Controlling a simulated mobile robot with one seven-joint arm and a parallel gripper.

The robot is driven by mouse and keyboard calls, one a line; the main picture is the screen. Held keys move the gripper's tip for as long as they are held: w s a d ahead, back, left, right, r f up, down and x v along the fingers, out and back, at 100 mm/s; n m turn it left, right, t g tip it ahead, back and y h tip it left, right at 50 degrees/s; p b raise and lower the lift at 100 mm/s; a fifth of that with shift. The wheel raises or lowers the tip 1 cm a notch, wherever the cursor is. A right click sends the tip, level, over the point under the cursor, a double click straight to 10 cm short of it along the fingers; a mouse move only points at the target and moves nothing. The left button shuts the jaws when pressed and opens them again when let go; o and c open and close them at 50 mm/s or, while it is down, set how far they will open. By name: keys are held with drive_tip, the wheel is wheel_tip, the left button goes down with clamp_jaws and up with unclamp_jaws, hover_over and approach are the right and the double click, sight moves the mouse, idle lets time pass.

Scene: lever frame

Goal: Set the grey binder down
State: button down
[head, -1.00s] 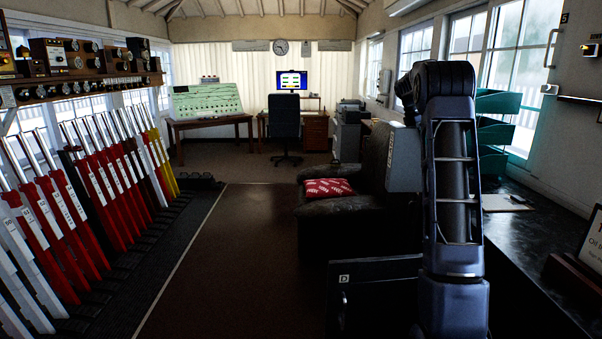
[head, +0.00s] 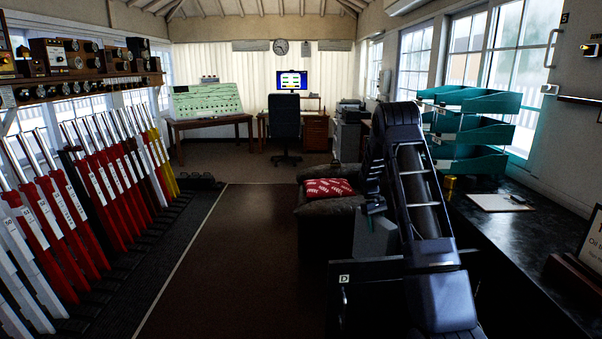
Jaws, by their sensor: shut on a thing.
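The grey binder (head: 374,240) hangs tilted below my gripper (head: 371,208), in front of the dark armchair. It shows as a plain grey panel, and its right part is hidden behind my arm. My gripper is small and dark at the binder's top edge, partly hidden by my arm, and is shut on it. I cannot tell whether the binder's lower edge touches anything.
The armchair (head: 320,222) holds a red patterned cushion (head: 328,187). At right, a dark counter (head: 510,255) bears teal trays (head: 470,131), a clipboard (head: 499,202) and a small brass object (head: 449,185). Lever rows (head: 85,210) line the left; the floor (head: 225,265) between is clear.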

drive_tip(key=s+a+f+m+y, duration=0.1)
drive_tip(key=s+a+f+m, duration=0.1)
drive_tip(key=s+f, duration=0.3)
drive_tip(key=s+a+f+m+y, duration=0.1)
drive_tip(key=s+a+f+m, duration=0.2)
drive_tip(key=f, duration=0.6)
drive_tip(key=shift+s+a, duration=0.15)
drive_tip(key=shift+s, duration=0.7)
